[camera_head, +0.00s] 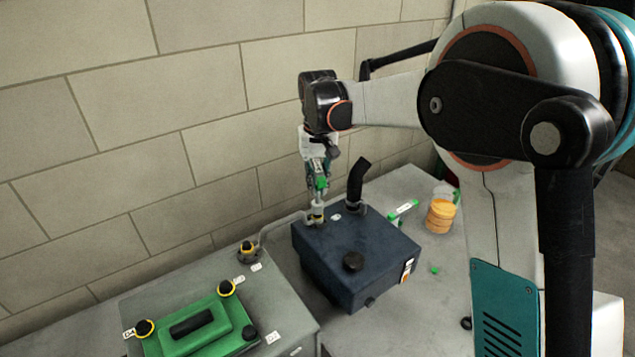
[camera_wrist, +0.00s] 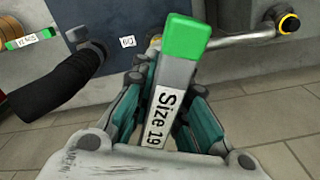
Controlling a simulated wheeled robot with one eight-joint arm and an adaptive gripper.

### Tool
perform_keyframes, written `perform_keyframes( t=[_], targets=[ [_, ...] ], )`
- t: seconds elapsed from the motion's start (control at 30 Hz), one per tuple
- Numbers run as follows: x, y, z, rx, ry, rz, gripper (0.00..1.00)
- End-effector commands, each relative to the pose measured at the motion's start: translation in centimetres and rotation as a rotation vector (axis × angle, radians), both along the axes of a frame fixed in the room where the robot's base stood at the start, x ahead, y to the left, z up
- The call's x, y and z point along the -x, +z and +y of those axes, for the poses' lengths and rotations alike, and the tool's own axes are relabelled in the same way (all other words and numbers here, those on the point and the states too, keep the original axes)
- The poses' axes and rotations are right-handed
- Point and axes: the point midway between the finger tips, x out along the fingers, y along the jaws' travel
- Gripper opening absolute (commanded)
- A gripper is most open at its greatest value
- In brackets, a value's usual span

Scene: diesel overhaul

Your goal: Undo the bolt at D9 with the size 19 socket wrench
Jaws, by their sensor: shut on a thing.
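My gripper (camera_head: 319,177) is shut on the size 19 socket wrench (camera_wrist: 183,70), a grey tool with a green end and a "Size 19" label. In the head view the wrench (camera_head: 317,205) points down, roughly upright, at the back left corner of the dark blue tank (camera_head: 345,245). Its lower end meets a yellow-ringed fitting (camera_head: 316,218) there. The D9 label (camera_wrist: 128,41) lies beside it, upside down in the wrist view. The D9 bolt head is hidden by the wrench, so I cannot tell whether the socket is fully seated.
A black bent pipe (camera_head: 358,183) rises from the tank, right of my gripper. A grey pipe (camera_head: 280,224) runs left to another yellow-ringed fitting (camera_head: 248,251). A green cover (camera_head: 198,330) is at front left. An orange container (camera_head: 440,215) stands right. The block wall is close behind.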

Motion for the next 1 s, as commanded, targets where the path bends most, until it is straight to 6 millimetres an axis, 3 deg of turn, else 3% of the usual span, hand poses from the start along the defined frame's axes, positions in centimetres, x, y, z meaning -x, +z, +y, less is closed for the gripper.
perform_keyframes(
  t=[1.0],
  targets=[
    [-0.02, 0.02, 0.02, 0.001, -0.784, 0.001, 0.00]
  ],
)
